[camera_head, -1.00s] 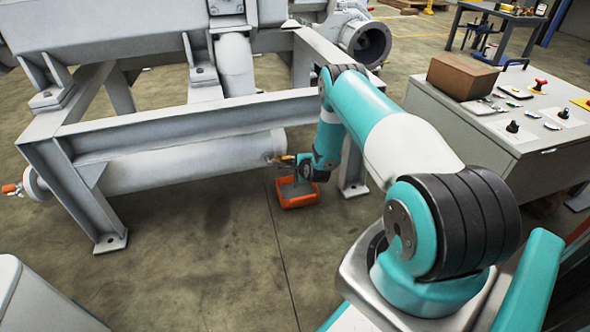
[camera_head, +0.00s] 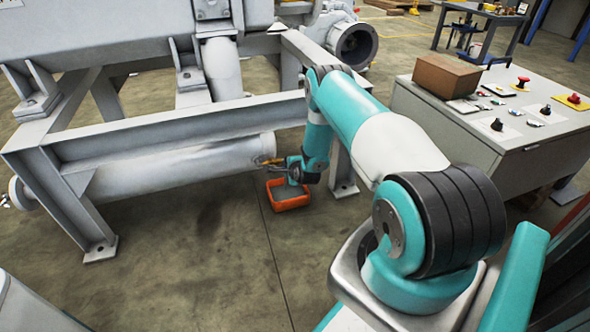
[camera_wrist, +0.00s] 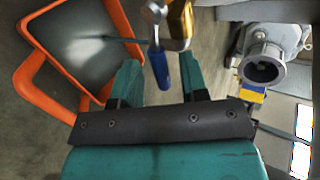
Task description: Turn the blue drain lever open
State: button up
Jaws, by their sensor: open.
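The blue drain lever (camera_wrist: 159,68) hangs from a brass valve (camera_wrist: 178,22) in the wrist view. My gripper (camera_wrist: 158,62) is open, its two teal fingers on either side of the lever. The lever's lower end reaches into the gap between them. Clear space shows on both sides, and I see no finger closed on it. In the head view my gripper (camera_head: 279,163) is at the right end of the large grey pipe (camera_head: 190,165), by the brass fitting. The lever cannot be made out there.
An orange bin (camera_head: 288,205) with grey contents stands on the floor below my gripper. The grey steel frame (camera_head: 180,127) surrounds the pipe, with a leg close behind my arm. A control cabinet (camera_head: 455,125) bearing a cardboard box (camera_head: 447,75) stands right. Floor in front is clear.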

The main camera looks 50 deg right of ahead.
jog(key=p+v, duration=0.8)
jog(key=v, duration=0.9)
jog(key=shift+w, duration=0.1)
jog(key=w+a+r+n+t+y, duration=0.1)
jog(key=w+a+r+n+y, duration=0.3)
jog(key=w+a+r+n, duration=0.45)
jog(key=s+a+r+n+g+y+p, duration=0.1)
jog(key=s+a+r+n+g+y, duration=0.4)
jog(key=a+r, duration=0.65)
jog(key=a+r+n+g+y+p, duration=0.1)
jog(key=a+r+n+y, duration=0.1)
jog(key=a+r+n, duration=0.75)
jog(key=s+a+r+n+g+h, duration=0.1)
jog(key=s+a+r+n+g, duration=0.15)
jog(key=s+r, duration=0.4)
jog(key=s+a+r+n+g+h, duration=0.1)
jog(key=s+a+r+n, duration=0.15)
jog(key=s, duration=0.75)
jog(key=s+a+r+n+g+h, duration=0.1)
jog(key=s+a+r+n+g, duration=0.15)
jog(key=s+r, duration=0.45)
notch_tip(320, 180, up, 37)
jog(key=p, duration=3.8)
jog(key=shift+s+d+t+p, duration=0.25)
jog(key=shift+s+t+p, duration=0.05)
jog(key=shift+s+p, duration=0.1)
